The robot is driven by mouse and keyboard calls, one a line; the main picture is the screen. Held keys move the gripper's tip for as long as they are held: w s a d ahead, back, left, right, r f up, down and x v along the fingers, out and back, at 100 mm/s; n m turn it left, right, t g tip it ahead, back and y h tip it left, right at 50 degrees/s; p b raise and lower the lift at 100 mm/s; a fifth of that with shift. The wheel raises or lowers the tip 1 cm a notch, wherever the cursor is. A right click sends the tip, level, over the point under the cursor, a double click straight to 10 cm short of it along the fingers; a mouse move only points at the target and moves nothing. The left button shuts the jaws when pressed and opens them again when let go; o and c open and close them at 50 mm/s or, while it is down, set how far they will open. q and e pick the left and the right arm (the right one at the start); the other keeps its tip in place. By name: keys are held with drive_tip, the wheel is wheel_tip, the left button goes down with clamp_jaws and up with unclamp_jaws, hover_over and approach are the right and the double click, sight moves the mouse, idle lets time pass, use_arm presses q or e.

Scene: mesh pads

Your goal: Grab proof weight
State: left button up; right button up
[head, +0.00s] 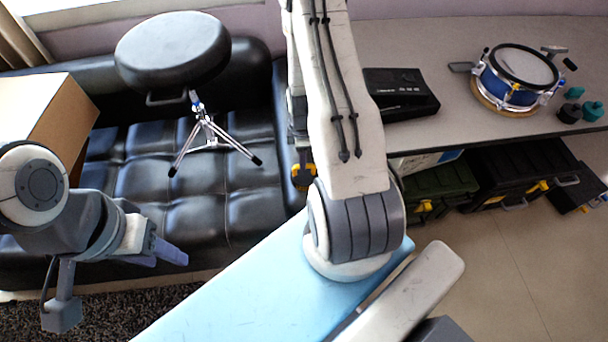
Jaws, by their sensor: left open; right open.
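I cannot pick out a proof weight for certain. Small teal and black pieces (592,111) stand at the right end of the grey counter, beside a blue drum (515,75); they are too small to tell what they are. My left gripper (168,256) is open and empty at the lower left, in front of the black tufted couch and well away from the counter. My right arm crosses the middle of the view, and its gripper is not in view. The arm hides part of the counter and couch.
A black stool or drum throne (172,50) stands on the couch (250,215), with a cardboard box (45,115) at left. A black case (398,92) lies on the counter (440,45). Dark toolboxes (510,175) sit below it. A light blue surface (240,290) lies in front. Floor is clear at lower right.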

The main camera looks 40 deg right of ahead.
drive_tip(key=f, duration=0.3)
drive_tip(key=f+b, duration=0.1)
drive_tip(key=f, duration=0.1)
drive_tip(key=shift+s+d+f, duration=0.15)
drive_tip(key=shift+s, duration=0.1)
clamp_jaws()
drive_tip(key=shift+w+d, duration=0.1)
idle(1.1)
